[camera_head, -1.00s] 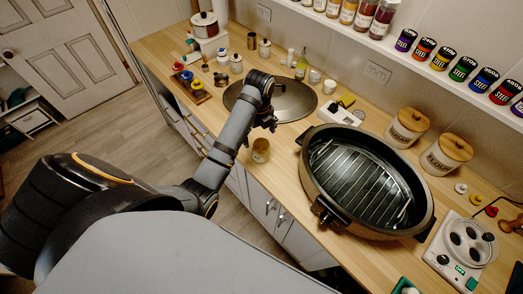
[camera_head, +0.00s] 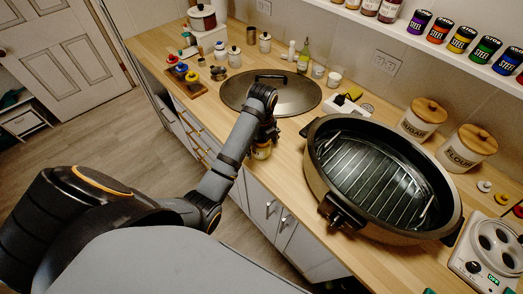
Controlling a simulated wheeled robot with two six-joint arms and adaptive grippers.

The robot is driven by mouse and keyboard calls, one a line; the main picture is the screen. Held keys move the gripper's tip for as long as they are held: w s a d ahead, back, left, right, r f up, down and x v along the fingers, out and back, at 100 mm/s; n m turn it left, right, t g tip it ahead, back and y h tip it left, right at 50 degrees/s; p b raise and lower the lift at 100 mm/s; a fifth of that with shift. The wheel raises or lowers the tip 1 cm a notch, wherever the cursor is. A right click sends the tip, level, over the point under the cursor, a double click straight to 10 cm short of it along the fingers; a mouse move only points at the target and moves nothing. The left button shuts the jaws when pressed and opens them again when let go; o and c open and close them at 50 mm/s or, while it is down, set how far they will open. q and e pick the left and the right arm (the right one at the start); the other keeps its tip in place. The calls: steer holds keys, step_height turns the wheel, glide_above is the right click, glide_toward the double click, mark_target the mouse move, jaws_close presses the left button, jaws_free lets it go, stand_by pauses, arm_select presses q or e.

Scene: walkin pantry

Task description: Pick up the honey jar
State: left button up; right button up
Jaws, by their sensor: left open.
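A small jar with amber-yellow contents (camera_head: 262,152), which looks like the honey jar, stands near the counter's front edge, left of the big roaster. My left gripper (camera_head: 267,137) is right at the jar and covers its upper part from the head camera. The gripper is open. Whether its fingers are around the jar or touch it is hidden. My right gripper is not in view.
A large oval roaster (camera_head: 318,178) with a rack stands just right of the jar. A big round lid (camera_head: 300,97) lies behind my gripper. Canisters (camera_head: 421,123) stand at the back right. Small pots (camera_head: 234,58) and a wooden tray (camera_head: 199,90) are at the left.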

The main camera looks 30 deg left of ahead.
arm_select(q)
steer(key=shift+r, duration=0.1)
steer(key=shift+s, duration=0.1)
steer(key=shift+c, duration=1.4)
steer(key=c, duration=1.4)
steer(key=shift+r, duration=0.1)
